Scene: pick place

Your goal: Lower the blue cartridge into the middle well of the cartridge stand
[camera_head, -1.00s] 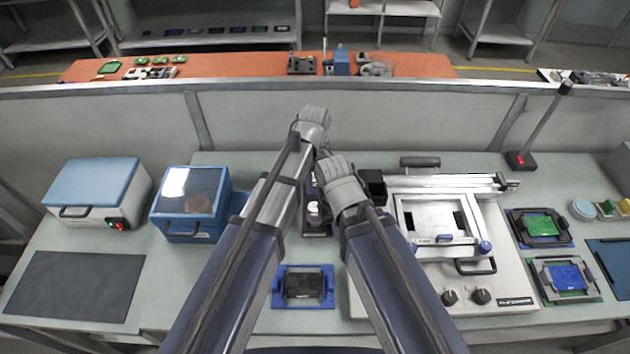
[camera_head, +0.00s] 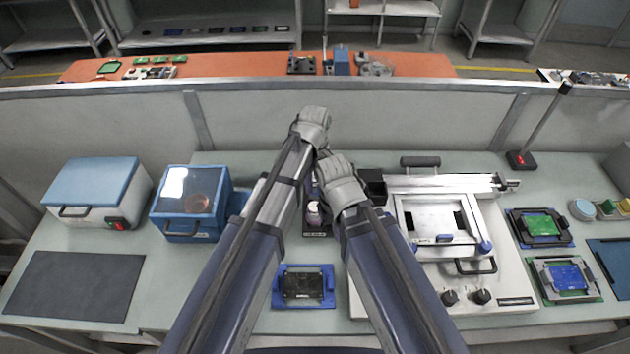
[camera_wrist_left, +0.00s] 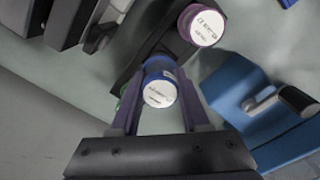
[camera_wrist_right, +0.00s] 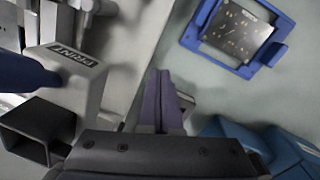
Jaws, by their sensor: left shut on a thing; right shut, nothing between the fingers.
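The blue cartridge (camera_wrist_left: 161,78), with a white printed end cap, is between the fingers of my left gripper (camera_wrist_left: 157,98), which is shut on it. The dark cartridge stand (camera_wrist_left: 178,40) lies behind it in the left wrist view. A purple cartridge (camera_wrist_left: 202,25) stands in one end of the stand. A green part (camera_wrist_left: 124,98) peeks out beside the left finger. I cannot tell whether the blue cartridge is above or inside the middle well. In the head view, the stand (camera_head: 317,233) is mostly hidden by my arms. My right gripper (camera_wrist_right: 164,101) is shut and empty.
The white printing machine (camera_head: 510,270) stands right of the stand, with a dark open box (camera_head: 373,184) beside it. A blue lidded box (camera_head: 190,208) is at the left. A blue-framed holder (camera_head: 278,291) lies in front. Bare table shows left of that holder.

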